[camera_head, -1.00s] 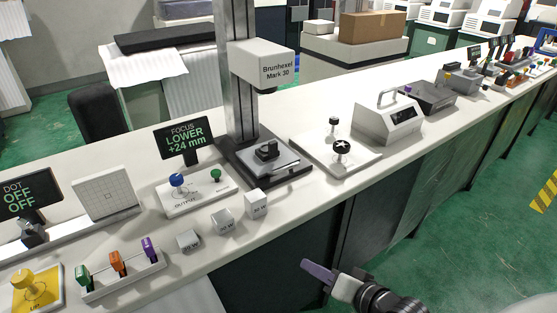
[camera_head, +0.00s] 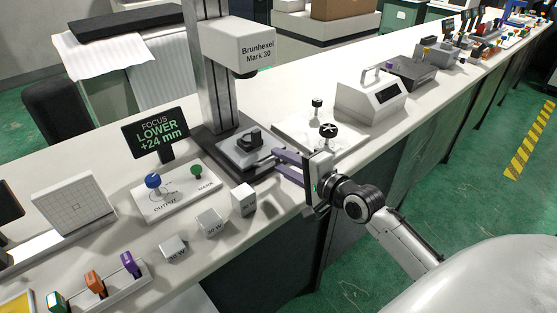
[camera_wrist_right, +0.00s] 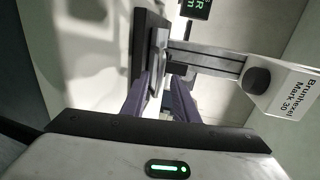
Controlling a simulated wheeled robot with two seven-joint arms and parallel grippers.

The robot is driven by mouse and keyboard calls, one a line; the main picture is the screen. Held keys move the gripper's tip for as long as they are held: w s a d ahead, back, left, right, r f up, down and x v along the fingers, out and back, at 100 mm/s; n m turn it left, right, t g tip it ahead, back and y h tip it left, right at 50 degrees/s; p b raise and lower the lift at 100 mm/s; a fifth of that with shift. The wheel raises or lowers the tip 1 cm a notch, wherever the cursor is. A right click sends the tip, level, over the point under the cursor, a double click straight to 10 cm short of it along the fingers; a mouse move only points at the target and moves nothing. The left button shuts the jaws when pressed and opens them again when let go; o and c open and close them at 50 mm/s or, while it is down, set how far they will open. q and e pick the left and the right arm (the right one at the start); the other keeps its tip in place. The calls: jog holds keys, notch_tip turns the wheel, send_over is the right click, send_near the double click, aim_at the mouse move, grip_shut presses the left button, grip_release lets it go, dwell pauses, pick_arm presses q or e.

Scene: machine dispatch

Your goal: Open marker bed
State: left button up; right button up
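The marker (camera_head: 238,52), labelled Brunhexel Mark 30, stands on the bench with its head on a dark column. Its grey bed (camera_head: 234,152) lies on a dark base under the head, with a small black block on top. The bed also shows edge-on in the right wrist view (camera_wrist_right: 159,45), beyond my fingers. My right gripper (camera_head: 277,162) is at the bed's front right side, its two purple fingers apart and pointing towards it. The wrist view shows the open fingers (camera_wrist_right: 158,98) near the bed's edge; I cannot tell whether they touch it. My left gripper is out of view.
A focus display (camera_head: 155,133) reads LOWER +24 mm, behind a panel with blue and green knobs (camera_head: 176,193). Several small grey blocks (camera_head: 209,223) stand along the front edge. A white plate with black knobs (camera_head: 345,140) lies right of the marker, close to my gripper.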

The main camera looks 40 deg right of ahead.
jog(key=shift+x, duration=0.9)
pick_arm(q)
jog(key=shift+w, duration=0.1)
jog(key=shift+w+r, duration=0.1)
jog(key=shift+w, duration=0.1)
pick_arm(e)
grip_shut()
